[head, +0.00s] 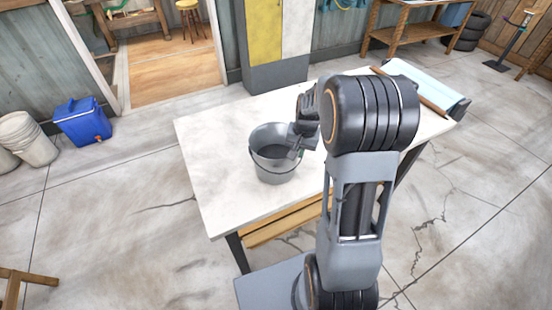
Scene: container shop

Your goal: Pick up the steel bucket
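The steel bucket (275,172) stands upright on the white table (205,135), near the table's middle in the head view. It is grey, with a thin wire handle hanging across its front. My gripper (296,149) is at the bucket's right side, with its fingers at or over the right rim. My arm comes in from the right and covers part of the table there. The picture does not show clearly whether the fingers touch the rim or how far apart they are.
A light blue tray-like item (425,82) and a brown rod (412,93) lie at the table's back right. A grey and yellow cabinet (272,45) stands behind the table. A blue cooler (83,121) and white buckets (32,138) stand on the floor at left. The table's left part is clear.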

